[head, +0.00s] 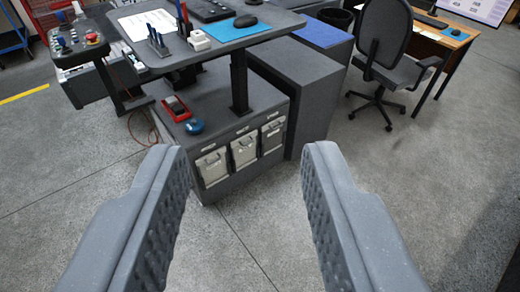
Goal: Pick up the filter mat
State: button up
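My gripper (245,152) is open and empty, with its two grey padded fingers wide apart in the foreground. No thing is clearly recognisable as the filter mat. A flat blue sheet (322,32) lies on a dark grey cabinet at the top, right of centre. A lighter blue flat pad (238,27) lies on the raised desk top under a black mouse. I cannot tell whether either is the filter mat. Both are well beyond my fingertips.
The grey desk (290,20) stands on a low cabinet (215,110) with several bins, a red tool (176,108) and a blue object (194,127). An office chair (385,50) and wooden desk (445,42) stand right. Near floor is clear.

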aim_at(244, 148)
jog(key=z, duration=1.05)
jog(key=i, duration=2.15)
jog(key=u, duration=2.5)
jog(key=k, duration=0.55)
jog(key=u, duration=0.25)
